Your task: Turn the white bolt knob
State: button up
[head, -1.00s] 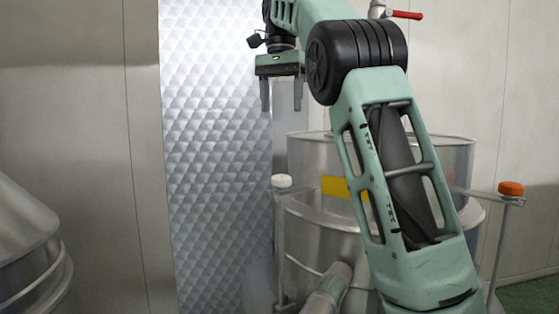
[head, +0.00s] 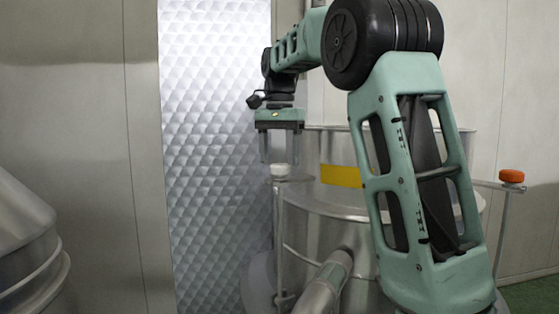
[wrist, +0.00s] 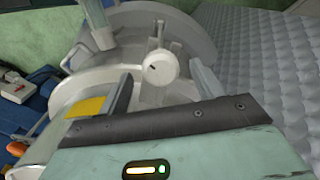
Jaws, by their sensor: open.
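The white bolt knob (head: 280,171) sits on top of a thin metal post at the left side of the steel vat. Nothing is held.
The steel vat (head: 325,205) with a yellow label (head: 340,175) stands behind my arm. An orange knob (head: 511,176) tops a second post at right. A textured metal panel (head: 215,150) stands behind at left. A steel cone-topped vessel (head: 25,240) is at far left.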

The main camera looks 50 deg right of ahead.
jog(key=shift+f, duration=1)
jog(key=c, duration=1)
